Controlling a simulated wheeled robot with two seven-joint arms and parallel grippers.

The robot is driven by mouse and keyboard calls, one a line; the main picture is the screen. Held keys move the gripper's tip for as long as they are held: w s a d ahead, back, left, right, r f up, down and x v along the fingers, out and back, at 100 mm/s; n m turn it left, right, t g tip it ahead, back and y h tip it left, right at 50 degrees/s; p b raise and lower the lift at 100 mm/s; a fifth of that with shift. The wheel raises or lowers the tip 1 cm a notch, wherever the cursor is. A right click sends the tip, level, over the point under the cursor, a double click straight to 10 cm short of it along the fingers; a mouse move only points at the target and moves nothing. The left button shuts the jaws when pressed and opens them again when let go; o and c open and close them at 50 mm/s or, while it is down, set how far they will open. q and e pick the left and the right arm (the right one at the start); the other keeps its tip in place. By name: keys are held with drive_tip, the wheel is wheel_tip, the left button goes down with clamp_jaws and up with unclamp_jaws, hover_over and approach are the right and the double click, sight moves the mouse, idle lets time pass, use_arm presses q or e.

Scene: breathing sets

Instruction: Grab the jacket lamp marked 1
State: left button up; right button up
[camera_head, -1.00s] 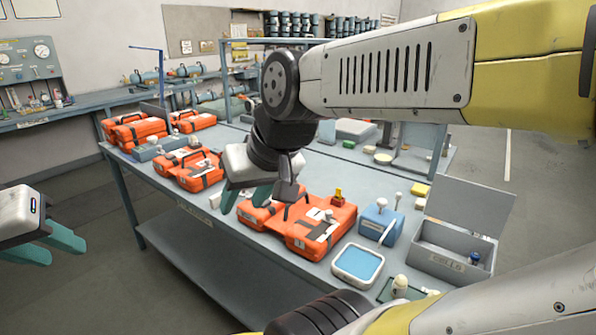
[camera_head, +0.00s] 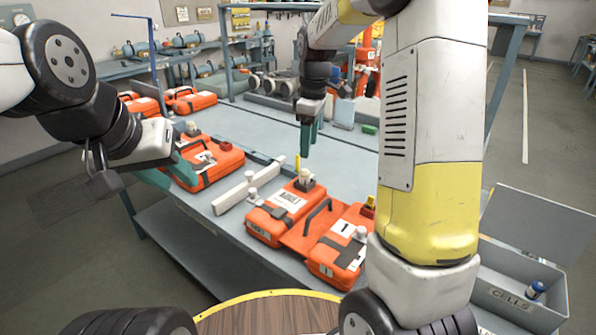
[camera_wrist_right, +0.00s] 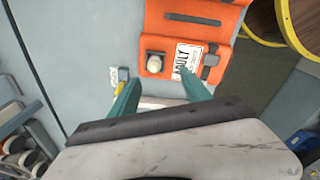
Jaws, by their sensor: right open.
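I cannot pick out a lamp marked 1 for certain. A white-topped knob (camera_head: 361,232) stands by a label that seems to read 1 on the right orange case (camera_head: 325,262). Another pale round knob (camera_head: 305,177) sits on the left orange case (camera_head: 262,228), which also shows in the right wrist view (camera_wrist_right: 153,63) beside an ADULT label. A small yellow piece (camera_head: 298,163) stands behind that case. My right gripper (camera_head: 309,148) is open and empty above the table, behind the left case. My left gripper (camera_head: 168,181) is open at the table's left edge, before another orange case (camera_head: 210,160).
A white bar (camera_head: 235,192) with small white knobs lies left of the front cases. An open grey CELLS box (camera_head: 510,290) is at right. My right arm hides part of the table. The table's back middle (camera_head: 250,125) is mostly clear.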

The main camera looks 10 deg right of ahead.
sight(305, 170)
drive_tip(key=shift+n+g, duration=0.3)
drive_tip(key=shift+n, duration=0.5)
drive_tip(key=w+f, duration=0.2)
drive_tip(key=f, duration=0.1)
drive_tip(key=shift+w+a+f, duration=0.3)
drive_tip(key=shift+w+a, duration=0.05)
wheel_tip(305, 170, down, 8)
drive_tip(key=shift+d+r, duration=0.1)
drive_tip(key=shift+c, duration=0.3)
clamp_jaws()
